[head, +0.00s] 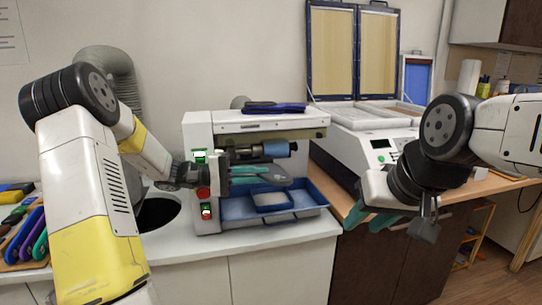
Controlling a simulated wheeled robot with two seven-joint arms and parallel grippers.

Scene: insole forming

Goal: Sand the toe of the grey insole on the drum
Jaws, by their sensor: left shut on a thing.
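The grey insole (277,182) is held roughly level in front of the sanding machine (255,127), with one end pointing right. My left gripper (246,175) has its teal fingers shut on the insole's left part, which they partly hide. The blue sanding drum (275,149) sits in the machine's opening, just above and behind the insole. I cannot tell whether the insole touches the drum. My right gripper (373,217), with teal fingers apart and empty, hangs at the right, near the counter's front edge.
A blue tray (237,209) lies under the drum. Green and red buttons (203,192) are on the machine's left front. Dark blue items lie on its top. A white press with an open framed lid (354,50) stands right. Colored insoles (27,232) lie at the far left.

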